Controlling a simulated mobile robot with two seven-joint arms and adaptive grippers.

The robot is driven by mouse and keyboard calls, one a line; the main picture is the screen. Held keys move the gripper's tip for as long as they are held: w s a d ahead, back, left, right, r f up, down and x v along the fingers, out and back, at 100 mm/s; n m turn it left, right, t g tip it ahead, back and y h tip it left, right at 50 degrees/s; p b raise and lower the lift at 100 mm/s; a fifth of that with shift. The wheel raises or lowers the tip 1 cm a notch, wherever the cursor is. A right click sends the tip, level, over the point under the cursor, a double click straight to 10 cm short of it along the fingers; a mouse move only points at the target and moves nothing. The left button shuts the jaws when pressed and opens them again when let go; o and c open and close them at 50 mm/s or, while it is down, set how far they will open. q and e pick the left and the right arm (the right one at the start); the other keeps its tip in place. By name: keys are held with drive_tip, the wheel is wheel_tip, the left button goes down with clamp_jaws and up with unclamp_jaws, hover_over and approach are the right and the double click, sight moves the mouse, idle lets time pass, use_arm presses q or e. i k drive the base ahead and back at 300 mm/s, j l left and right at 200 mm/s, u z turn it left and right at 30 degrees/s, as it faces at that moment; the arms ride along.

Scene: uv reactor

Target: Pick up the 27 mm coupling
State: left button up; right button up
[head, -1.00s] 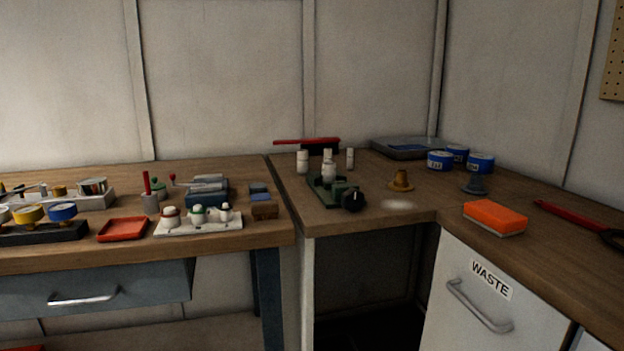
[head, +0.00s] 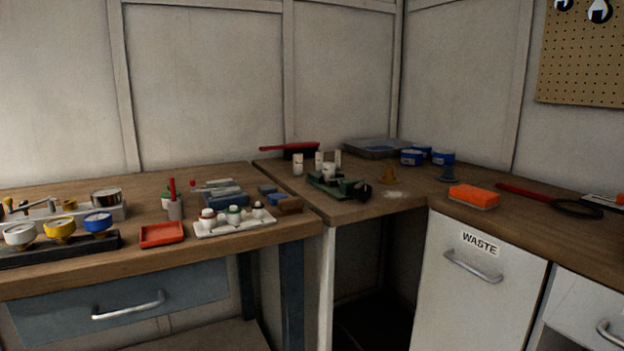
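No size marking can be read, so I cannot tell which thing is the 27 mm coupling. Neither of my grippers shows in the head view.
The left bench (head: 215,256) carries a red tray (head: 162,234), a white tray with small jars, and yellow, white and blue cups. On the right bench lie an orange sponge (head: 473,196), blue tins (head: 412,157) and a red-handled tool (head: 530,193). A WASTE-labelled cabinet (head: 470,300) stands below.

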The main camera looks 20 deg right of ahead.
sight(329, 168)
drive_tip(key=j+z, duration=0.2)
drive_tip(key=z, duration=0.15)
drive_tip(key=j+z, duration=0.15)
drive_tip(key=z, duration=0.2)
drive_tip(key=k+j+z, duration=0.1)
drive_tip(key=z, duration=0.25)
